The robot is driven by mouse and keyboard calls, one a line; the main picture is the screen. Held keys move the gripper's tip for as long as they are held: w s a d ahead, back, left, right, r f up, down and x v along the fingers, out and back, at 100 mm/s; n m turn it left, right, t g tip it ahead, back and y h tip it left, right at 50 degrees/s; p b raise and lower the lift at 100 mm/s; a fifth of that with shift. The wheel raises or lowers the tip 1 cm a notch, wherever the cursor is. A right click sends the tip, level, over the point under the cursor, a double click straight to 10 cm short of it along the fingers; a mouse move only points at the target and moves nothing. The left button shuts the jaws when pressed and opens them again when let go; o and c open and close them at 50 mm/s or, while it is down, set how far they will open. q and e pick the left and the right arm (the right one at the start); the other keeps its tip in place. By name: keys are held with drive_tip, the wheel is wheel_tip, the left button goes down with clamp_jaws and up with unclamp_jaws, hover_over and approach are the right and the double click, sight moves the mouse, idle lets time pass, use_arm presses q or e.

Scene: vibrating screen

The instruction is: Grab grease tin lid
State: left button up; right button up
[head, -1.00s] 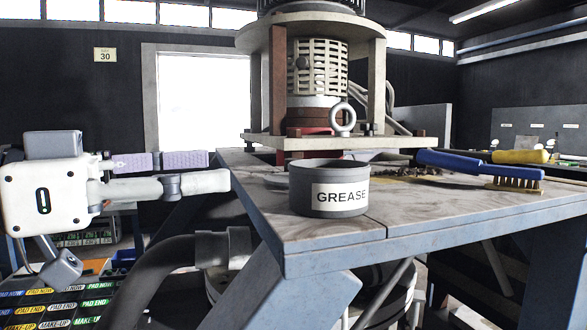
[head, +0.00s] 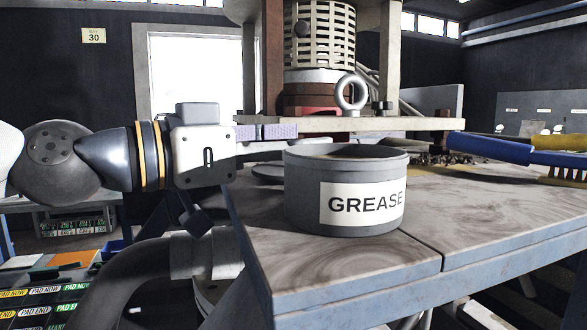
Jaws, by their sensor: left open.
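An open grey tin labelled GREASE (head: 345,196) stands upright near the table's front edge. A flat dark grey disc, apparently the tin lid (head: 267,172), lies on the table behind and left of the tin, which partly hides it. My left gripper (head: 288,140) is open and comes in from the left, its fingers pointing right. In the picture it is just above the lid and left of the tin's rim, apart from the lid. The lower finger is hard to make out against the background. My right gripper is not in view.
The vibrating machine with an eyebolt (head: 352,93) and a wide base plate (head: 345,126) stands behind the tin. A blue-handled brush (head: 492,148) and a yellow handle (head: 500,143) lie to the right. The wooden table's (head: 330,262) front is clear.

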use_arm(q)
clamp_jaws()
